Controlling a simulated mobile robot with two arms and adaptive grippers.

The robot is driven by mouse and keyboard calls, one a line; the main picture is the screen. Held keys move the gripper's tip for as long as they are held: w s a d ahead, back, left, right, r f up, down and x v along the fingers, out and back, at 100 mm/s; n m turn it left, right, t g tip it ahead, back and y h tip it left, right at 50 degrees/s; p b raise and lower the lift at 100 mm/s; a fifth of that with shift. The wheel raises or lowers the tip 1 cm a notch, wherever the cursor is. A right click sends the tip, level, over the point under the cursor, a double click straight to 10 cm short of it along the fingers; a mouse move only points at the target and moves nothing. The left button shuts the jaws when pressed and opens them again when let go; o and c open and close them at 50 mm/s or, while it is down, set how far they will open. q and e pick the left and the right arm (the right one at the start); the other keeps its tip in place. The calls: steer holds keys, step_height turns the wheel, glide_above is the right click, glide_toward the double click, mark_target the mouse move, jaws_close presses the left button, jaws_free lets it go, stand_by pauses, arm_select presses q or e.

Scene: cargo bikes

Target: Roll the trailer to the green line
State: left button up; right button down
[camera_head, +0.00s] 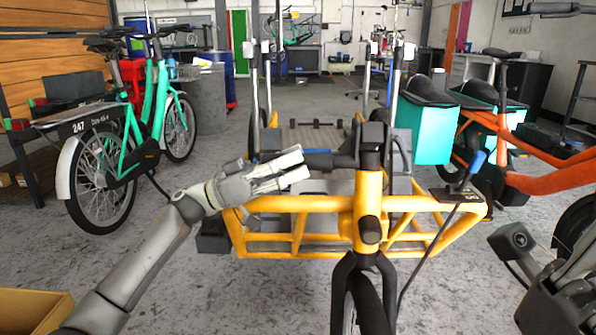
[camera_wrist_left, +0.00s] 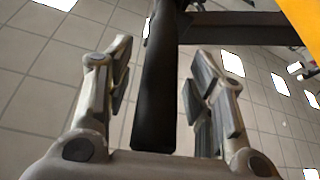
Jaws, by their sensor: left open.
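A yellow tubular frame (camera_head: 290,205) with a front wheel (camera_head: 362,300) stands right in front of me. I cannot tell whether it is the trailer; a flat deck (camera_head: 315,137) lies behind it. My left gripper (camera_head: 300,168) is at the frame's upper left, beside a dark horizontal bar (camera_head: 325,160). In the left wrist view my left gripper (camera_wrist_left: 160,95) is open, with a dark bar (camera_wrist_left: 160,70) between its fingers and gaps on both sides. My right gripper (camera_head: 565,290) is partly in view at the lower right; its fingers are unclear. No green line shows on the floor.
A teal bicycle (camera_head: 125,140) stands at the left. An orange bike (camera_head: 490,130) with teal bags (camera_head: 425,125) stands close at the right. A cardboard box (camera_head: 35,312) is at the lower left. The grey floor towards the back is partly clear.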

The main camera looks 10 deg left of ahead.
arm_select(q)
steer(key=shift+w+d+r, duration=0.15)
steer(key=shift+d+r, duration=0.1)
steer(key=shift+d, duration=0.3)
jaws_close()
